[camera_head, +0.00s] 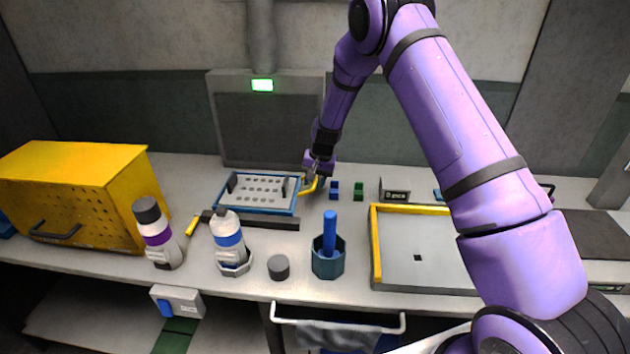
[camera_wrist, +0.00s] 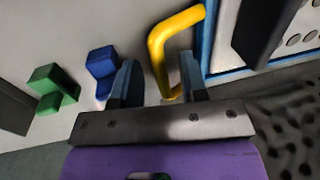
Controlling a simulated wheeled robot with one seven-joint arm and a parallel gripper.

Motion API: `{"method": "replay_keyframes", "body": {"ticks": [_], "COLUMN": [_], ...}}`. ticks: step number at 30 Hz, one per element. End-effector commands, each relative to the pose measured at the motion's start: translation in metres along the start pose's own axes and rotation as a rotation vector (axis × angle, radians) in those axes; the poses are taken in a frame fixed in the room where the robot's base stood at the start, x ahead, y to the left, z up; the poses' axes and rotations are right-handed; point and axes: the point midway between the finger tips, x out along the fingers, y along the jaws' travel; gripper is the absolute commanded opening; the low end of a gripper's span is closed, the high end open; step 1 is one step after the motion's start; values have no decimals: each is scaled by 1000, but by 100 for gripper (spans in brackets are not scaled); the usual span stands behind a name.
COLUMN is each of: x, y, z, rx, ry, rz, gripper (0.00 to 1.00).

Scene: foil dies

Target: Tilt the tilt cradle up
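The tilt cradle (camera_head: 262,209) is a blue-framed tray with a perforated light plate, lying about flat at the back of the bench in the head view. Its yellow handle (camera_head: 308,188) sticks out at the right side. In the wrist view the yellow handle (camera_wrist: 160,52) bends down between the two fingers of my gripper (camera_wrist: 158,66). The fingers stand apart, with a gap visible between the left finger and the handle. Part of the blue frame (camera_wrist: 207,42) shows just right of the fingers. In the head view my gripper (camera_head: 314,177) is small and partly hidden at the handle.
Blue (camera_head: 334,190) and green (camera_head: 359,191) blocks stand right of the handle. A yellow-edged tray (camera_head: 374,245) is at the right front. Bottles (camera_head: 228,240), a dark green cup (camera_head: 328,262) and a grey cap (camera_head: 278,267) stand in front. A yellow box (camera_head: 90,190) is left.

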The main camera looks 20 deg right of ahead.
Motion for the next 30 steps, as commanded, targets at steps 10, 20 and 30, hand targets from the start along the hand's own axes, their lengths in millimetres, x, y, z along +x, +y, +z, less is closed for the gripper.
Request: {"method": "replay_keyframes", "body": {"ticks": [10,20,30], "x": [0,-4,-9], "y": [0,-1,-2], "z": [0,1,3], "rx": [0,-4,-13], "ry": [0,22,59], "rz": [0,0,0], "gripper": [0,0,0]}}
